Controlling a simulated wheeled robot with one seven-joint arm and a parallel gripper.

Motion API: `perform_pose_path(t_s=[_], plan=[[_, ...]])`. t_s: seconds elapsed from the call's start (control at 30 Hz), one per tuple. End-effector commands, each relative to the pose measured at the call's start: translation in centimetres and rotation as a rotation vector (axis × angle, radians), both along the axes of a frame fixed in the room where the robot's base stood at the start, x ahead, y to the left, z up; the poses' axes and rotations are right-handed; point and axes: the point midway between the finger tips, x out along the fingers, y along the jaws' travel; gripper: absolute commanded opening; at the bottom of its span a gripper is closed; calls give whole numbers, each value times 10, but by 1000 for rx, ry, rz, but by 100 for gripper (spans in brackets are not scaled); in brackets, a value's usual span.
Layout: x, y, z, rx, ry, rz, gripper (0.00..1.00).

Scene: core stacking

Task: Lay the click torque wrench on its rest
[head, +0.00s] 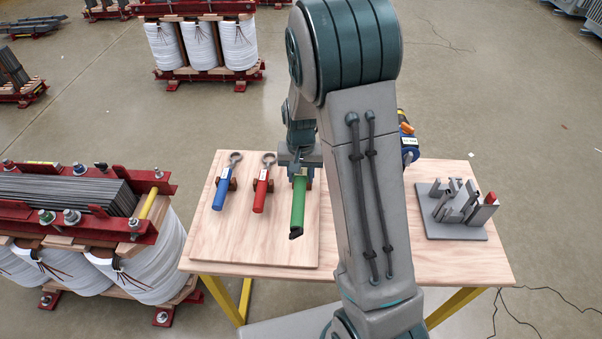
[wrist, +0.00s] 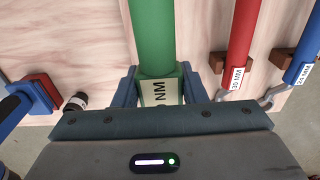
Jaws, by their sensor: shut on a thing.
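The click torque wrench has a green handle (head: 298,205) and a white label reading NM (wrist: 160,92). My gripper (head: 299,163) is shut on it at the labelled end, with one finger on each side in the wrist view (wrist: 158,90). The green handle points toward the front of the pale wooden board (head: 270,252), in line with two other tools. A bit of brown support (head: 309,183) shows beside the wrench; most of the rest is hidden by my gripper and the wrench. I cannot tell whether the wrench touches it.
A blue-handled wrench (head: 222,190) and a red-handled wrench (head: 261,192) lie to the left on brown supports. A grey fixture (head: 458,230) stands on the table's right. A blue and yellow tool (head: 407,142) is partly hidden behind my arm. Transformer coils (head: 140,260) stand left of the table.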

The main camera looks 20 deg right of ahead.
Motion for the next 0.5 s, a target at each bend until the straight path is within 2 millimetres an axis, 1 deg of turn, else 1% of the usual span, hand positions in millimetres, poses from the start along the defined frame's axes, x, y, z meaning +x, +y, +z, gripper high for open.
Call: perform_pose_path(t_s=[0.03,0.5], plan=[[0,0,-6,0,-1,0,0],[1,0,-50,-1,-2,1,0]])
